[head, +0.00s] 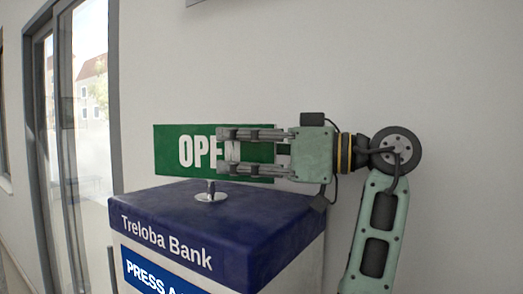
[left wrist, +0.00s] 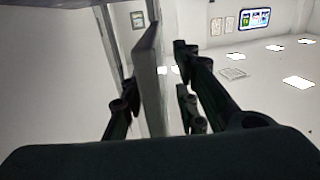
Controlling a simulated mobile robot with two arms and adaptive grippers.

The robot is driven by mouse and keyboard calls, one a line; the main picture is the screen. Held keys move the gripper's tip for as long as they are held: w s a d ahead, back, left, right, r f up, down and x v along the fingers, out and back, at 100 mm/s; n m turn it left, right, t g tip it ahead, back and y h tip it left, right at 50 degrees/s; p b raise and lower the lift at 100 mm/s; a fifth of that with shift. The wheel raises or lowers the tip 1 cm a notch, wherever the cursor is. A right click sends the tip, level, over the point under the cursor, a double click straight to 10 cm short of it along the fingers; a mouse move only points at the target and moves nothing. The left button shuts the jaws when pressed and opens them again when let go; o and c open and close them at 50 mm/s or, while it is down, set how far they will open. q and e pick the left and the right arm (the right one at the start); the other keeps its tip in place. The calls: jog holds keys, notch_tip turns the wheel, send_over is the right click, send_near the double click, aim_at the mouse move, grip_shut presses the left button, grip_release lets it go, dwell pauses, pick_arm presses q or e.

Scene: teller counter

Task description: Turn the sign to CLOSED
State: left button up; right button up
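The green sign (head: 172,150) stands on a short metal post (head: 211,191) on top of the blue-topped stand. It reads OPEN, its last letters partly covered by my gripper. My left gripper (head: 224,151) reaches in from the right across the sign's right half, with finger parts in front of its face. In the left wrist view the sign (left wrist: 150,80) shows edge-on as a thin upright panel between the fingers of my left gripper (left wrist: 155,100). The fingers are apart, with a visible gap to the panel on the right side. My right gripper is not in view.
The stand's blue top (head: 150,205) reads Treloba Bank, above a white body with a blue panel (head: 160,279). A plain wall (head: 440,60) is behind, and a glass door (head: 88,110) is at the left. The space left of the sign looks clear.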

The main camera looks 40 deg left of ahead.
pick_arm(q)
jog(key=v, duration=1.1)
jog(key=shift+d, duration=0.2)
jog(key=shift+c, duration=0.3)
